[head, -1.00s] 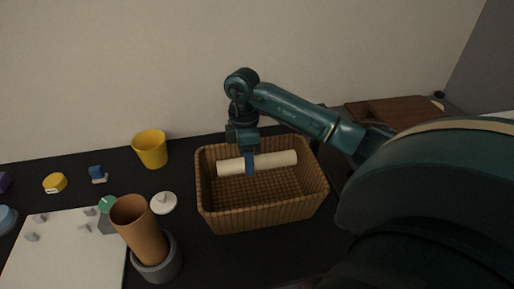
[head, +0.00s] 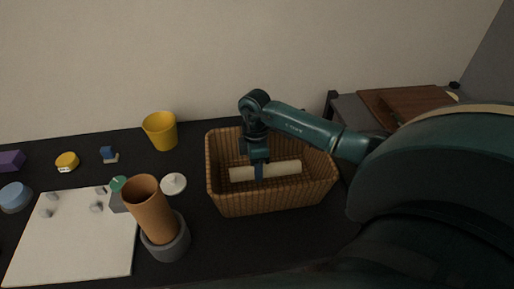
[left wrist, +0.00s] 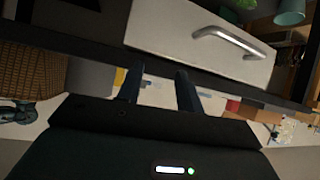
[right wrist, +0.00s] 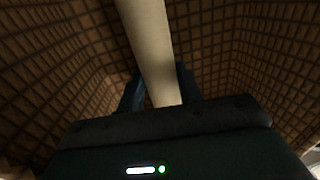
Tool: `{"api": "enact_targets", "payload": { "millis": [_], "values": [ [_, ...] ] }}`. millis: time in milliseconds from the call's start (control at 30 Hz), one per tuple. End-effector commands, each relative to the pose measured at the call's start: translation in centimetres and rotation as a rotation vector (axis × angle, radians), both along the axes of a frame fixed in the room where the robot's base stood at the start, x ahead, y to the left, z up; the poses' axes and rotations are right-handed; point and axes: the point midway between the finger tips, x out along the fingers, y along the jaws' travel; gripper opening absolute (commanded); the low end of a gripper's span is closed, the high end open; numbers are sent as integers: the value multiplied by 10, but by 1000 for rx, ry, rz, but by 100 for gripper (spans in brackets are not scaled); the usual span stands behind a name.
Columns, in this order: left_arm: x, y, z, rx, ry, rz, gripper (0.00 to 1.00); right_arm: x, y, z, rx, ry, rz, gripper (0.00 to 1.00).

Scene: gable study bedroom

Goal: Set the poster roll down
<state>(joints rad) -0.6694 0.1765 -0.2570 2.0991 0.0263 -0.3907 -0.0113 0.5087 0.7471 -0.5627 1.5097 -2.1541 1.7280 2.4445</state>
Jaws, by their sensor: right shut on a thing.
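The cream poster roll (head: 283,169) lies across the inside of the brown wicker basket (head: 275,202), below the rim. My right gripper (head: 259,172) points down into the basket and is shut around the roll near its middle. In the right wrist view the roll (right wrist: 150,45) runs between my fingers, with basket walls (right wrist: 60,60) on both sides. Whether the roll touches the basket floor I cannot tell. My left gripper (left wrist: 158,90) shows only in its wrist view, with its fingers apart and nothing between them.
Left of the basket on the black desk stand a yellow cup (head: 160,132), a white lid (head: 173,184) and an orange cylinder (head: 150,208) in a grey holder. A white board (head: 75,245) lies front left. A white drawer with a handle (left wrist: 228,42) is near my left gripper.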

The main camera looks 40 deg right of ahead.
Motion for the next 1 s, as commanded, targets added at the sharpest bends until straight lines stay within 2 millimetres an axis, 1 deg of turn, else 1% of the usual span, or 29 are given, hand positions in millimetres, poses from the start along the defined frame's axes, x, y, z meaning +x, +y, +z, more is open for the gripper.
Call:
{"api": "enact_targets", "payload": {
  "millis": [33, 67, 300, 533, 667, 767, 1000],
  "values": [
    [0, 0, -1, 0, 0, 0, 36, 0, 0, -2, 0, 0, 0, 10],
    [0, 0, -1, 0, 0, 0, 36, 0, 0, -2, 0, 0, 0, 38],
    [0, 0, -1, 0, 1, 0, 36, 0, 0, -1, 0, 0, 0, 57],
    [0, 0, 0, 0, 1, -1, 36, 0, 0, -1, 0, 0, 0, 57],
    [0, 0, 0, 0, 1, -1, 36, 1, -1, 8, -2, -1, 0, 57],
    [0, -1, -1, 0, 1, -1, 36, 4, -2, 24, -2, -4, 0, 57],
    [0, -1, -3, -2, -1, -3, 36, 11, -6, 76, -1, -5, 1, 57]
  ]
}}
